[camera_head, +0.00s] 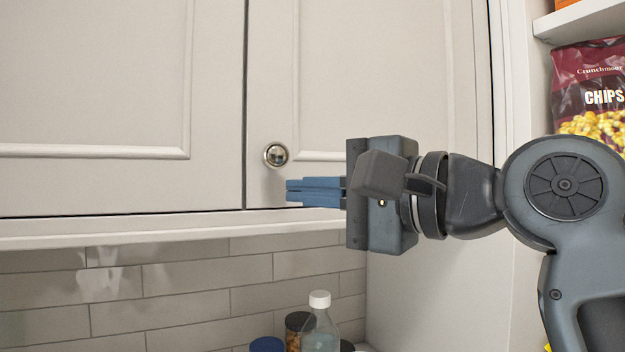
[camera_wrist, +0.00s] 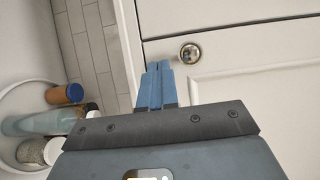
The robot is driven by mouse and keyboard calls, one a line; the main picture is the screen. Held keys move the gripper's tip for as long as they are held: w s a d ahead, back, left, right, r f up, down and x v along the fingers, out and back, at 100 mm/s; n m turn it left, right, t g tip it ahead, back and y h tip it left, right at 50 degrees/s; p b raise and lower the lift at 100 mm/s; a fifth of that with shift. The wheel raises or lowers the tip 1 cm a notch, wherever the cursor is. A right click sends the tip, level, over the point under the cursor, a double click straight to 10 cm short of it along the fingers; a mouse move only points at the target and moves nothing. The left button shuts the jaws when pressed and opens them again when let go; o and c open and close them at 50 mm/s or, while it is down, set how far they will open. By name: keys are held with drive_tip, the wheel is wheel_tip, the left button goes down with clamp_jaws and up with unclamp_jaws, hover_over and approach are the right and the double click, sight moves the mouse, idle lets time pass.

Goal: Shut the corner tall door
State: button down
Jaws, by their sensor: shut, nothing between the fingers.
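A pale panelled door (camera_head: 380,70) with a round metal knob (camera_head: 275,155) fills the middle of the head view. It looks about level with the door to its left, with a narrow dark seam between them. I cannot tell for certain that it is the corner tall door. My gripper (camera_head: 290,192) is shut and empty, its blue fingers together just below and right of the knob. In the wrist view the fingertips (camera_wrist: 158,66) lie left of the knob (camera_wrist: 190,53) near the door's lower edge. Whether they touch the door is unclear. My gripper's body hides part of the door.
A second pale door (camera_head: 95,75) is at left, above a tiled wall (camera_head: 185,300). Jars and a bottle (camera_head: 320,325) stand below; the wrist view shows them on a round white tray (camera_wrist: 12,100). A chips bag (camera_head: 590,95) sits on open shelving at right.

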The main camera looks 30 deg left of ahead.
drive_tip(key=s+d+b, duration=0.2)
drive_tip(key=s+d, duration=0.4)
drive_tip(key=d, duration=0.3)
drive_tip(key=w+d+f+m+t+h, duration=0.1)
drive_tip(key=w+d+f+m+t, duration=0.3)
drive_tip(key=f, duration=0.5)
drive_tip(key=w+d+f+m+t+h, duration=0.1)
drive_tip(key=w+d+f+m+t, duration=0.15)
drive_tip(key=f+t, duration=0.4)
drive_tip(key=s+d+f+m+t+h, duration=0.1)
drive_tip(key=d+f+t+h, duration=0.15)
drive_tip(key=d+f, duration=0.45)
drive_tip(key=s+d+f+m+t+h, duration=0.15)
drive_tip(key=d+f+h, duration=0.25)
drive_tip(key=f, duration=0.6)
drive_tip(key=s+d+f+n+h, duration=0.3)
drive_tip(key=s+d+f+h, duration=0.4)
drive_tip(key=s+d+f, duration=0.55)
drive_tip(key=s+d+r+n+h, duration=0.1)
drive_tip(key=s+d+n, duration=0.1)
drive_tip(key=s, duration=0.7)
drive_tip(key=s+d+r+n+h, duration=0.1)
drive_tip(key=s+n, duration=0.3)
drive_tip(key=s, duration=0.5)
drive_tip(key=shift+s+d+r+n+g, duration=0.3)
drive_tip(key=shift+d+r+n+g, duration=0.1)
drive_tip(key=shift+d+g, duration=0.05)
